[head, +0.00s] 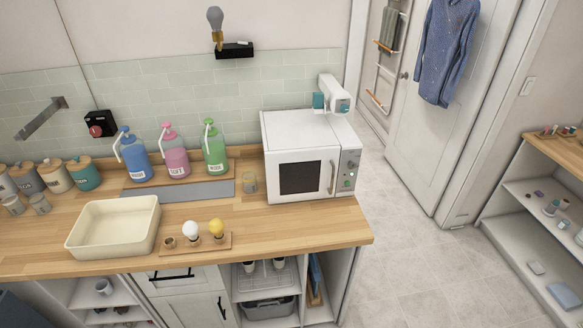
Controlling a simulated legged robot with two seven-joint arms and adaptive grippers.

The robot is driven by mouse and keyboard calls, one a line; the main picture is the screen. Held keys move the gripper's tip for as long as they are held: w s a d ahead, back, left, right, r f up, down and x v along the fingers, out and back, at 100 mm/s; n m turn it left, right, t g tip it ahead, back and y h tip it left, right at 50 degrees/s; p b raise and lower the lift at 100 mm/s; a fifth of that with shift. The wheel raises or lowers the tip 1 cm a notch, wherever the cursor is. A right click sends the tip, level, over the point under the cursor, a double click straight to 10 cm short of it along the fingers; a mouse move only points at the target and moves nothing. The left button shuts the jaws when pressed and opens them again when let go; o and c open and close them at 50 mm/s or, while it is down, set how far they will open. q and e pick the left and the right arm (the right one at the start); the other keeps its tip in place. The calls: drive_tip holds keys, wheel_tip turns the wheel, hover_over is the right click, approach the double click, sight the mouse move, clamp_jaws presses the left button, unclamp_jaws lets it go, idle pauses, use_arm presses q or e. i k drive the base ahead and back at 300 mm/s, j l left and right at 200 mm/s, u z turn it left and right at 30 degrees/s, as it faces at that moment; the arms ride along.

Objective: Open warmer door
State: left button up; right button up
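The warmer appears to be the white microwave-like box (307,129) at the right end of the wooden counter. Its front door has a dark window (300,177) and looks shut. An upright metal handle (332,177) runs along the door's right side. A panel with knobs and a small green light (348,170) is to the right of the handle. Neither of my grippers shows in the head view.
A bulb board (181,246), a cream basin (88,232) and several pump bottles share the counter (315,234). A white-and-teal device (335,93) is behind the warmer. The floor (410,250) to the right is clear.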

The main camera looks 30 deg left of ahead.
sight(294, 175)
drive_tip(key=u, duration=1)
drive_tip(key=z, duration=0.3)
drive_tip(key=i, duration=0.05)
